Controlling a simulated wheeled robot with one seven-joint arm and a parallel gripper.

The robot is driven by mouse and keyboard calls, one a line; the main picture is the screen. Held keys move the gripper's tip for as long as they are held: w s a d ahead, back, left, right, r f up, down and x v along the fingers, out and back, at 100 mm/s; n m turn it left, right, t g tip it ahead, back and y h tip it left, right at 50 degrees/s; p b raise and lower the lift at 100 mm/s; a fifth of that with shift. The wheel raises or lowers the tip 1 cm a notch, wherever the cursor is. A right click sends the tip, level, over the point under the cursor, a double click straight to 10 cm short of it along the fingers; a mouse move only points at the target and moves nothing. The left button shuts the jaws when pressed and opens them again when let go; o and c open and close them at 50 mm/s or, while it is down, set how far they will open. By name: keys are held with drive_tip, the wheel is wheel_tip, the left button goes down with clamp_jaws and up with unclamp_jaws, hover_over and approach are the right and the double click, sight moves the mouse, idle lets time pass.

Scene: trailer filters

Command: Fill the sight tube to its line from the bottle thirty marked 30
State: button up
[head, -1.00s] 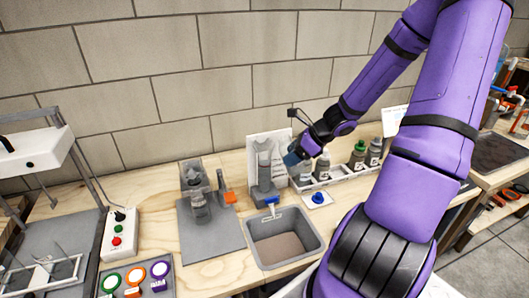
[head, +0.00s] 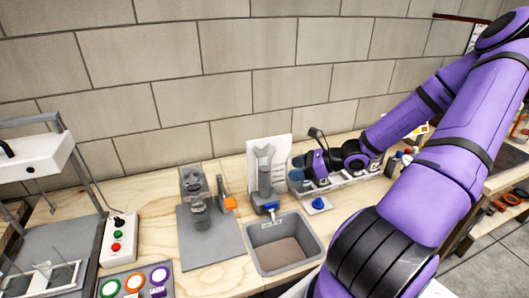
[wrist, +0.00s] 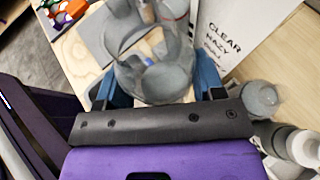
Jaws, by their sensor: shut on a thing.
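The sight tube (head: 265,180), grey with a flared top, stands before a white card behind the sink. The card (wrist: 250,35) shows in the wrist view with words including CLEAR and HAZY. My gripper (head: 300,180) is just right of the tube, low at the bottle rack (head: 345,186). In the wrist view its blue fingers (wrist: 158,88) are shut on a translucent grey vessel (wrist: 160,78), seemingly a bottle. No mark 30 is legible on it. My arm hides most of the racked bottles.
A grey sink (head: 284,243) lies in front of the tube. A blue knob (head: 318,203) sits on a white pad. Left are a clear container (head: 193,180) on a grey mat (head: 208,240) and a button box (head: 120,235). More bottles (wrist: 305,148) show in the wrist view's lower right corner.

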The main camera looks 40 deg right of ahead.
sight(299, 155)
drive_tip(key=shift+d+r, duration=0.1)
drive_tip(key=shift+r, duration=0.05)
drive_tip(key=shift+t, duration=0.3)
drive_tip(key=shift+r, duration=2.3)
